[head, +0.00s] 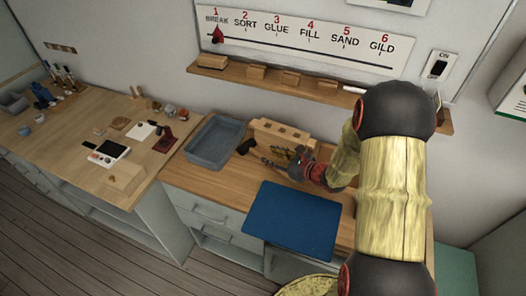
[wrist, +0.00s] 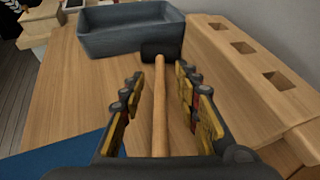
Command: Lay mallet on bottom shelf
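The mallet has a dark head (wrist: 162,50) and a light wooden handle (wrist: 160,105). It lies on the wooden workbench, and its head also shows in the head view (head: 246,146). My gripper (wrist: 161,90) is open, with its yellow-padded fingers on either side of the handle and a visible gap on both sides. In the head view my gripper (head: 280,160) is low over the bench, partly hiding the handle. Under the bench is a grey cabinet with a drawer (head: 210,216) and an open compartment (head: 217,243) below it; I cannot tell whether this is the bottom shelf.
A grey tray (head: 215,141) stands beyond the mallet head. A wooden block with square holes (head: 280,133) stands on the right in the wrist view. A blue mat (head: 293,218) covers the front of the bench. A wall ledge (head: 270,79) holds several small blocks.

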